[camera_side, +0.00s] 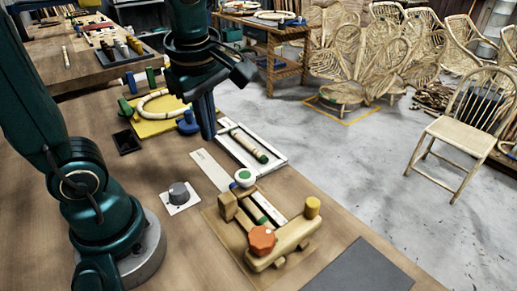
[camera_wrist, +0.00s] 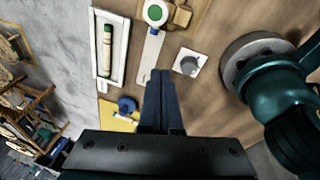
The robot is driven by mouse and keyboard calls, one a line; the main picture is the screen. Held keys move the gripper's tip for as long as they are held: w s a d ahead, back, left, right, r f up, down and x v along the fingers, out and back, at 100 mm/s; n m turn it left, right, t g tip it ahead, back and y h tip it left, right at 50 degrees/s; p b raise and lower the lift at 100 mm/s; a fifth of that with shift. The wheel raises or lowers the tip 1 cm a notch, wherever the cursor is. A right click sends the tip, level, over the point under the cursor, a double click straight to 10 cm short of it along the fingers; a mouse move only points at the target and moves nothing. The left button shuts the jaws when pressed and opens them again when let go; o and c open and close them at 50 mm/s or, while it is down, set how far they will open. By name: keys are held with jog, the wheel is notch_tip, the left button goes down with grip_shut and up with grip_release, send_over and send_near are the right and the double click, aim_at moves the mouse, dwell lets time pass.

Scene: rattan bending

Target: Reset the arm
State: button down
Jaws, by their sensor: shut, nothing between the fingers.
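My gripper (camera_side: 206,137) points straight down above the wooden workbench, between the yellow board and the white tray. Its two dark fingers are together with nothing between them, and they also show shut in the wrist view (camera_wrist: 160,76). The fingers look clear of the objects, though the exact height above the bench cannot be told. A white tray (camera_side: 279,162) holds a cane rod with green bands (camera_side: 249,145).
A white strip (camera_wrist: 151,58), a grey knob on a white plate (camera_wrist: 189,66) and a green-and-white button (camera_wrist: 155,13) lie near my gripper. A yellow board (camera_side: 150,128) with a curved cane and a blue clamp (camera_side: 187,122) is close by. A grey mat (camera_side: 360,270) is bare.

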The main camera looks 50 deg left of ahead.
jog(key=s+d+m+t, duration=0.1)
jog(key=m, duration=0.5)
jog(key=s+d+m+t+h, duration=0.1)
jog(key=d+m, duration=0.1)
jog(key=m, duration=0.5)
jog(key=s+d+m+t+h, duration=0.1)
jog(key=s+m+t, duration=0.1)
jog(key=m, duration=0.5)
jog(key=shift+d+f, duration=0.2)
jog(key=shift+f, duration=0.2)
